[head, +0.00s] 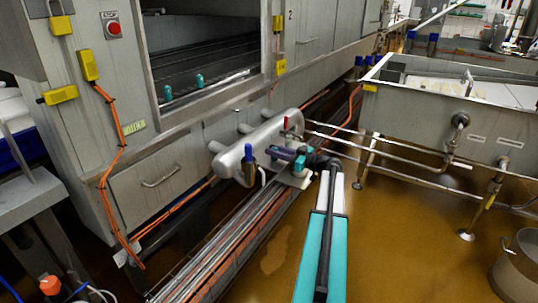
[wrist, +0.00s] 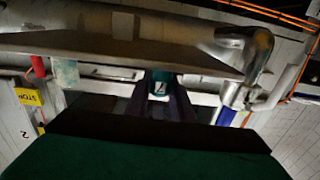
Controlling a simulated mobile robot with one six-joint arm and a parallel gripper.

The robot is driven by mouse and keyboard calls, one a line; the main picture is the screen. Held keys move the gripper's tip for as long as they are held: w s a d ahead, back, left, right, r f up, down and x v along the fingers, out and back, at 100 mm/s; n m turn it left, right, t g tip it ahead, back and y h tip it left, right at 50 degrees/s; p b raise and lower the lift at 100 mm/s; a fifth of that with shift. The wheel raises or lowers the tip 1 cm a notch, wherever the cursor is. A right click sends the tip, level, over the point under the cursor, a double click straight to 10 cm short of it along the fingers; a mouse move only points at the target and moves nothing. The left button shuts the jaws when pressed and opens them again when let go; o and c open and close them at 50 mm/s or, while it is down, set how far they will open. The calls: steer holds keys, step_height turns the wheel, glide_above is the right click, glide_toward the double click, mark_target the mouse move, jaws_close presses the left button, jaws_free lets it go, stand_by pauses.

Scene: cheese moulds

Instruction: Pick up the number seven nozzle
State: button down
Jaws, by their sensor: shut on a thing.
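My gripper (head: 274,151) is at the front of the steel cylinder on the low ledge, in the middle of the head view. In the wrist view its dark fingers (wrist: 160,100) are shut on a small teal nozzle (wrist: 160,82) with a pale mark on its face. The mark is too small and dark to read surely as a seven. The nozzle is close to the pale rail under the cylinder; I cannot tell whether it touches it. Two other teal nozzles stand in the machine opening, one on the left (head: 168,92) and one on the right (head: 199,80).
The steel cylinder (head: 255,138) has a blue-handled tap (head: 248,154) and a red handle (head: 286,123) close to my gripper. Another teal piece (wrist: 66,74) shows left in the wrist view. Pipes run along the ledge. A steel vat (head: 425,118) stands right; the brown floor (head: 400,230) is open.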

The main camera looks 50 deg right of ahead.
mark_target(275, 148)
steer(key=shift+r, duration=0.15)
steer(key=shift+r, duration=0.55)
step_height(275, 148, up, 2)
steer(key=shift+r+p, duration=0.15)
steer(key=shift+p, duration=0.55)
steer(key=s+d+p, duration=0.1)
steer(key=s+d, duration=0.3)
steer(key=s, duration=0.2)
steer(key=s+d+r+p, duration=0.1)
steer(key=s+d, duration=0.3)
steer(key=s, duration=0.3)
steer(key=shift+s+d+r+p, duration=0.15)
steer(key=shift+d+p, duration=0.15)
steer(key=shift+d, duration=0.1)
